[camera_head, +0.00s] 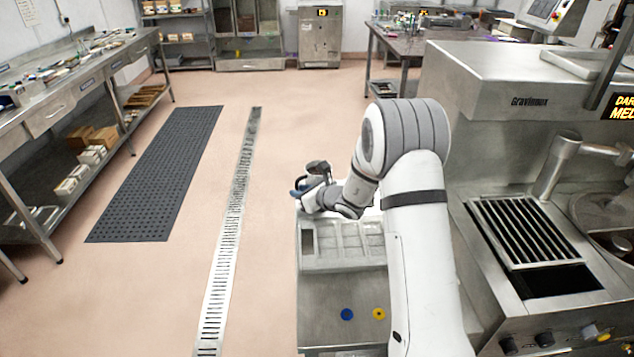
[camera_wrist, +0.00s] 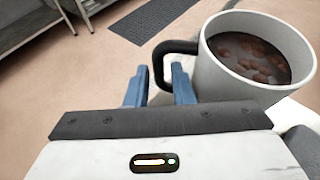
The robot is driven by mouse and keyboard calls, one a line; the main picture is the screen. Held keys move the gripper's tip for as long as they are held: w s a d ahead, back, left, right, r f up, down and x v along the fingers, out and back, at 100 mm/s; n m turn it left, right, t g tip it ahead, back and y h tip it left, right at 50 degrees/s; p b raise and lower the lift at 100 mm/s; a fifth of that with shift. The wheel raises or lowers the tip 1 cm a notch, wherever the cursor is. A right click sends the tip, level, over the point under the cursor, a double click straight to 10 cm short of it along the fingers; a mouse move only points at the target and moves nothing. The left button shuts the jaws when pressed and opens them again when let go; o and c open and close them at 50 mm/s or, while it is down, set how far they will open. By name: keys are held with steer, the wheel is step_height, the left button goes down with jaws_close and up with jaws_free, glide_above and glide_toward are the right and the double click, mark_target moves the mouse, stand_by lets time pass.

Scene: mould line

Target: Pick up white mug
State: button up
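The white mug (camera_wrist: 225,84) fills the right side of the wrist view. It has a black handle on its left side and holds dark liquid with brown lumps. My gripper (camera_wrist: 160,69) is open, with two blue fingers apart. The handle's loop reaches into the space between the fingertips, and the right finger overlaps the mug's near side. I cannot tell whether either finger touches the handle. In the head view my gripper (camera_head: 299,187) is small and mostly hidden by the wrist; I cannot make out the mug clearly there.
Below my gripper is a steel counter (camera_head: 340,285) with a tray of compartments (camera_head: 343,258) and blue and yellow knobs. A grill machine (camera_head: 520,90) stands right. A dark floor mat (camera_head: 160,170) and a long workbench (camera_head: 60,100) are left.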

steer(key=shift+w, duration=0.1)
jaws_close()
stand_by(0.5)
